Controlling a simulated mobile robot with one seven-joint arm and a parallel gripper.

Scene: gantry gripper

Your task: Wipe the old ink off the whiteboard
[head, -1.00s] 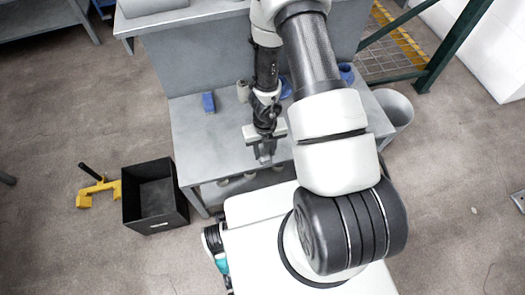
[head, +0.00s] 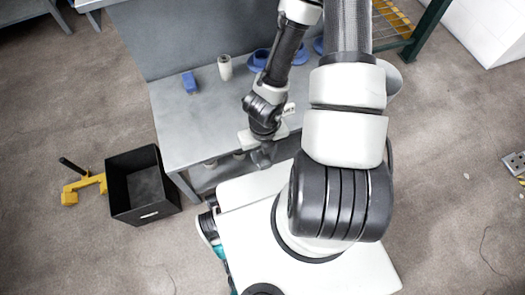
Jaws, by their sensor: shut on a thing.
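My gripper (head: 261,158) points down near the front edge of the grey table (head: 178,122), in front of my white base. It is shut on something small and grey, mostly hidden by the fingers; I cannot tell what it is. A blue block (head: 189,82) lies on the table at the left, apart from the gripper. I cannot make out a whiteboard or any ink in this view. A plain grey upright panel (head: 190,35) stands behind the tabletop.
A pale cup (head: 225,68) and blue dishes (head: 257,60) stand towards the table's back. A black open bin (head: 142,207) and a yellow tool with a black handle (head: 82,185) are on the floor at left. A green post (head: 428,28) rises at back right.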

